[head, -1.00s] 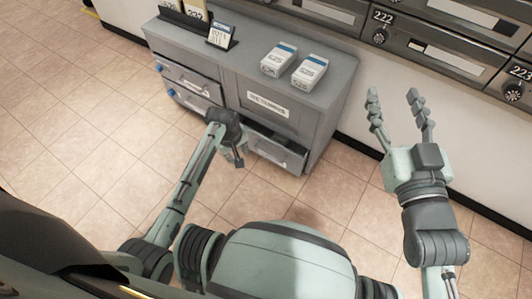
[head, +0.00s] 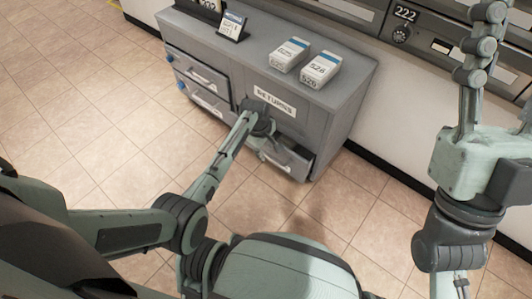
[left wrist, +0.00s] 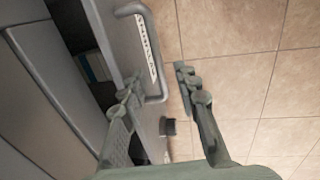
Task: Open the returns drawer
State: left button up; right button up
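The returns drawer (head: 288,160) is at the lower right of the grey cabinet, below a white RETURNS label (head: 274,101). It stands partly pulled out, with a dark gap above its front. My left gripper (head: 262,152) is at the left part of its front; its fingertips are hard to make out in the head view. In the left wrist view, the two fingers (left wrist: 160,85) are apart, with the lower end of the drawer handle (left wrist: 148,45) between them. Contact is not clear. My right gripper (head: 500,70) is open and empty at the right, away from the cabinet.
Two white boxes (head: 290,55) (head: 321,69) and a small sign (head: 232,25) stand on the cabinet top. Two drawers with blue knobs (head: 199,76) are at the left. Mailboxes (head: 440,40) line the wall. The tiled floor (head: 110,110) before the cabinet is clear.

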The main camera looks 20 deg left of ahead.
pick_arm(q)
jog(key=shift+f, duration=0.4)
jog(key=shift+c, duration=0.4)
grip_shut()
